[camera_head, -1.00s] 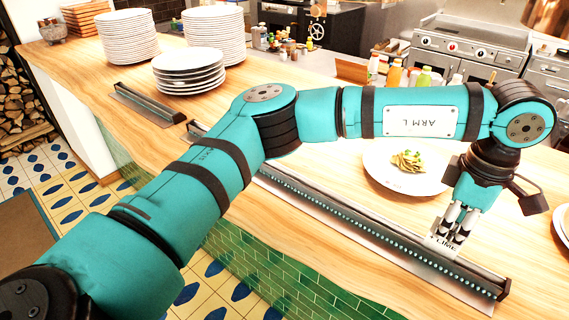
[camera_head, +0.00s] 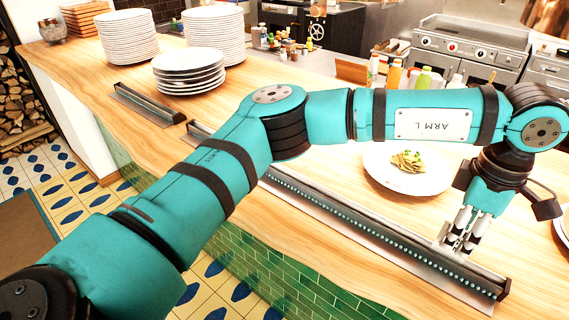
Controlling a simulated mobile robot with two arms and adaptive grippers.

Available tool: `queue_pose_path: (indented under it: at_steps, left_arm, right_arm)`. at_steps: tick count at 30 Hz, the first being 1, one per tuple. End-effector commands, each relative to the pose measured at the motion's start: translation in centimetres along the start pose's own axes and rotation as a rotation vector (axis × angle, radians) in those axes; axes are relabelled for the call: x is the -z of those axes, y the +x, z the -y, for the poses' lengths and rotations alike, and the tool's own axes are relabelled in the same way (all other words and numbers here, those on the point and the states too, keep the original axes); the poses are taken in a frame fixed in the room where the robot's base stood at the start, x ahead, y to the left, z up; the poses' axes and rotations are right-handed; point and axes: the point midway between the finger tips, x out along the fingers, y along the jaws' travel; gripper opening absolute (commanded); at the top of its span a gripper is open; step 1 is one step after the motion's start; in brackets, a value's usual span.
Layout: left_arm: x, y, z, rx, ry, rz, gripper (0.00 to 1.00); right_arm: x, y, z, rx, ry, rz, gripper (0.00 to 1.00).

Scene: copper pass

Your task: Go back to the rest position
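My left arm, marked ARM L, reaches across the counter from the left. My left gripper (camera_head: 456,243) points down at the long metal rail (camera_head: 385,243) near its right end. Its fingertips are small here, and I cannot tell whether they are open or shut. A small pale piece, perhaps the edge of a card, shows by the fingers; its lettering cannot be read now. My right gripper is not in view.
Plate stacks (camera_head: 189,72) stand at the back left. Bottles (camera_head: 394,76) stand behind the arm. Another plate edge (camera_head: 565,222) shows at the right. Wooden counter (camera_head: 335,172) is bare beneath the arm.

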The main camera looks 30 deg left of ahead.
Motion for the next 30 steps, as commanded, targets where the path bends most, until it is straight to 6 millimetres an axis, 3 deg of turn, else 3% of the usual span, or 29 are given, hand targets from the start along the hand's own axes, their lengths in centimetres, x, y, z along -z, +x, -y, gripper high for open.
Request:
queue_pose_path:
  at_steps: [1, 5, 20, 30]
  left_arm:
    - [0.0, 0.0, 0.0, 0.000, 0.000, 0.000, 0.41]
    - [0.0, 0.0, 0.0, 0.000, 0.000, 0.000, 0.58]
    - [0.0, -0.1, 0.0, 0.000, 0.000, 0.000, 0.58]
    - [0.0, -2.5, 0.0, -0.001, 0.000, 0.000, 0.58]
  right_arm:
    - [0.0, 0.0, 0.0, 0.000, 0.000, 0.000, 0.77]
    - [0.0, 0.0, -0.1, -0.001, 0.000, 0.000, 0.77]
    - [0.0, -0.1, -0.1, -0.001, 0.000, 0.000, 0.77]
    - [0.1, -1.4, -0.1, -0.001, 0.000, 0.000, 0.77]
